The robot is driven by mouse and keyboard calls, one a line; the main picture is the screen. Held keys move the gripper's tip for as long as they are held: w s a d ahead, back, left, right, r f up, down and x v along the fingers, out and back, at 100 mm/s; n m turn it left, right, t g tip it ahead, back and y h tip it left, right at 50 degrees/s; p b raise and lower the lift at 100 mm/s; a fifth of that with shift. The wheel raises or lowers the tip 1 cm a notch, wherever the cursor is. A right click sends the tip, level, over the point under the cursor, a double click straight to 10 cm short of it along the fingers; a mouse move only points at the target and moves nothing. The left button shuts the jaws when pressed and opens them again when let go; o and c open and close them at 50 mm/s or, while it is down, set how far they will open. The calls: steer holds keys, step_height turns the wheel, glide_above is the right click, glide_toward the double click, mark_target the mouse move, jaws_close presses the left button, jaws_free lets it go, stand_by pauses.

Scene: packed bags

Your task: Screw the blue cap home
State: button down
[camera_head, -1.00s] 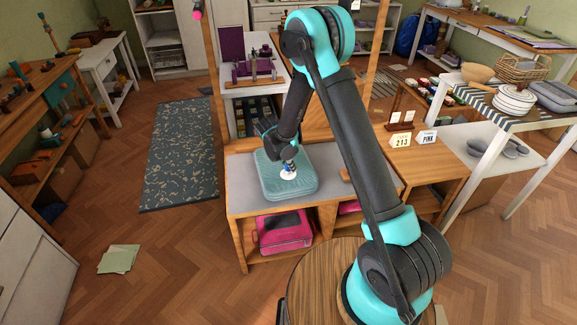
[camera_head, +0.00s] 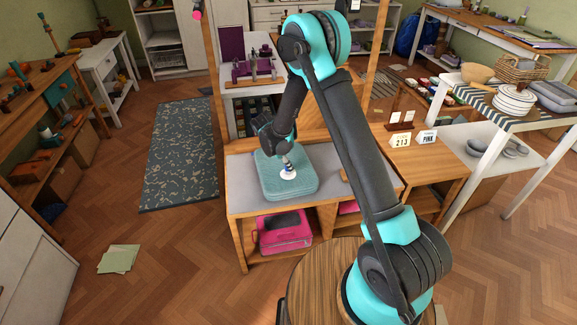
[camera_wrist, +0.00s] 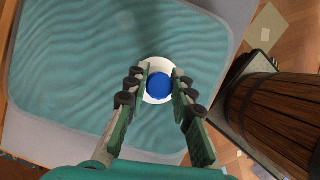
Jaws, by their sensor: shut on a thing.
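The blue cap (camera_wrist: 159,86) shows as a round disc in the wrist view, above a white round piece (camera_wrist: 148,97) that surrounds it. My gripper (camera_wrist: 160,76) has one finger on each side of the cap and is shut on it. In the head view my gripper (camera_head: 286,160) points down over the white round piece (camera_head: 288,176), which rests on a teal padded surface (camera_head: 272,184). The fingers largely hide the cap there. I cannot tell how far the cap sits down on its thread.
The teal pad lies on a grey-topped wooden bench (camera_head: 238,190). A pink case (camera_head: 285,232) is on the shelf below. Small signs (camera_head: 400,140) stand on the wooden top to the right. A wooden barrel-like thing (camera_wrist: 275,115) is at the right in the wrist view.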

steer(key=shift+m+g+h, duration=0.3)
steer(key=shift+m+g, duration=0.4)
steer(key=shift+m, duration=1.1)
steer(key=shift+m+g, duration=0.3)
steer(key=shift+m, duration=0.6)
steer(key=c, duration=1.7)
jaws_free()
steer(key=shift+m, duration=0.3)
steer(key=o, duration=0.5)
steer(key=shift+r, duration=0.1)
